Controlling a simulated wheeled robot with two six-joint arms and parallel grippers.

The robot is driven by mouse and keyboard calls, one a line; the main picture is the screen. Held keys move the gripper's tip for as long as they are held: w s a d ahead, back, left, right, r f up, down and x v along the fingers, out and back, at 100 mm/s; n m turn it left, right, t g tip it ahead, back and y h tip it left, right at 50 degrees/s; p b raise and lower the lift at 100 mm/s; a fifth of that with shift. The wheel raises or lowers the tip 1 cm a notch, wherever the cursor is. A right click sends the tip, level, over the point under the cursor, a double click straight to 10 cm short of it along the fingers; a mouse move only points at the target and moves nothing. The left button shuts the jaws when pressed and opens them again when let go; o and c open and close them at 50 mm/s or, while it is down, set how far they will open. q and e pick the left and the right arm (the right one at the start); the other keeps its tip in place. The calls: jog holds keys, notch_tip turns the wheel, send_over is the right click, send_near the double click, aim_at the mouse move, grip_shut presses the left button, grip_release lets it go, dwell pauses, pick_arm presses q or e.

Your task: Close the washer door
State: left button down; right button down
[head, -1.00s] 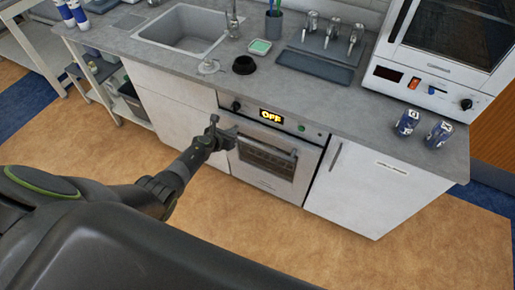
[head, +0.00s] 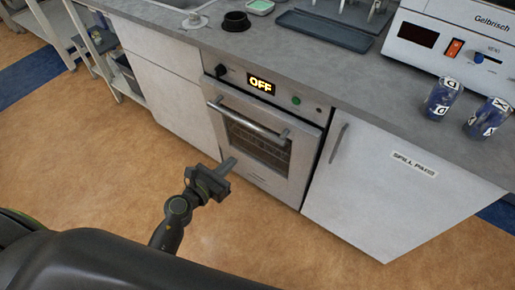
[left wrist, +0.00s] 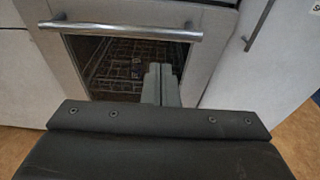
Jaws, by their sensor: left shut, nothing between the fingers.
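The washer (head: 262,105) is the built-in steel appliance under the counter, with a lit "OFF" display (head: 261,84), a knob and a green button. Its door (head: 292,177) has a dark window and a horizontal bar handle (head: 248,118). The door looks upright and about flush with the front; I cannot tell whether a small gap is left. My left gripper (head: 229,166) is shut and empty, in front of the door and below the handle. In the left wrist view the fingers (left wrist: 160,84) point at the window, below the handle (left wrist: 120,31), with racks visible behind the glass.
White cabinets flank the washer, the right one (head: 372,180) with a vertical handle and a label. Blue-marked containers (head: 441,98) and a white instrument (head: 460,45) stand on the counter (head: 330,75). The tan floor (head: 330,245) before the washer is clear.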

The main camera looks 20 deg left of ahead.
pick_arm(q)
send_near(262, 134)
jog(key=x, duration=0.6)
jog(key=shift+f, duration=0.1)
jog(key=shift+w+d, duration=0.15)
jog(key=shift+w, duration=0.2)
pick_arm(e)
jog(key=shift+w+d+f, duration=0.2)
jog(key=shift+w+f, duration=0.2)
jog(key=shift+f, duration=0.2)
jog(key=shift+w, duration=0.1)
